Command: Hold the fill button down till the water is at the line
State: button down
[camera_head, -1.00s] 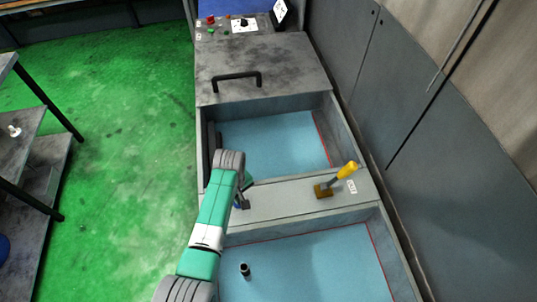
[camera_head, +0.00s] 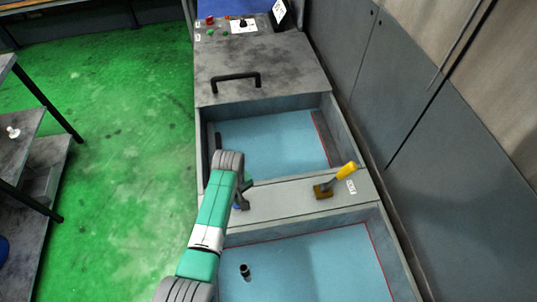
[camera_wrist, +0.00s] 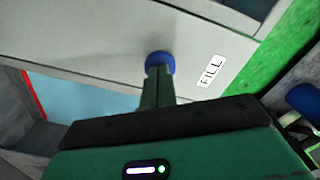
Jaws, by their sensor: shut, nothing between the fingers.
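The blue fill button (camera_wrist: 160,61) shows in the wrist view at the tip of my gripper, beside a white FILL label (camera_wrist: 211,71). My gripper (camera_wrist: 158,75) is shut and empty, its fingertips over the button and seemingly touching it. How far the button is pressed cannot be told. In the head view the arm reaches over the left end of the grey divider, where the button (camera_head: 241,205) partly shows. Blue water fills the back tank (camera_head: 265,140) and front tank (camera_head: 320,265). Red lines (camera_head: 375,250) run along the tank walls near the water's edge.
A yellow-handled lever (camera_head: 345,171) stands on the divider's right side. A lid with a black handle (camera_head: 236,82) is behind the back tank. A short dark pipe (camera_head: 245,270) stands in the front tank. Grey panels rise on the right; green floor is open on the left.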

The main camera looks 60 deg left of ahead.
notch_tip(320, 180, up, 7)
jog(key=p, duration=0.6)
jog(key=shift+p, duration=0.4)
